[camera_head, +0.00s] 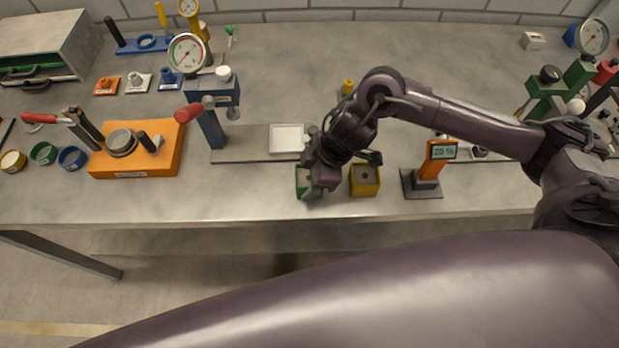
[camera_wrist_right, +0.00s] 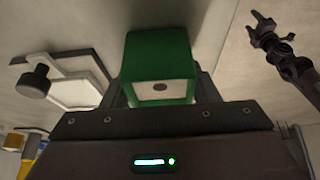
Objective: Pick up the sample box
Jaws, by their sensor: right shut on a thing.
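The green sample box (camera_head: 303,182) is near the table's front edge, partly hidden by my right gripper (camera_head: 318,178). In the right wrist view the green box (camera_wrist_right: 158,58) sits between the two dark fingers of my right gripper (camera_wrist_right: 163,92), which is shut on it. A small dark round mark shows on its pale near face. I cannot tell whether the box touches the table. My left gripper is not seen in the head view. A dark pronged arm end (camera_wrist_right: 272,35), probably my left gripper, shows small at the upper right of the right wrist view.
A yellow box (camera_head: 365,182) stands close to the right of my gripper. A white tray (camera_head: 287,139) lies behind it. An orange display stand (camera_head: 432,160) is further right, an orange block (camera_head: 135,160) with a pan at left. The table front between block and green box is clear.

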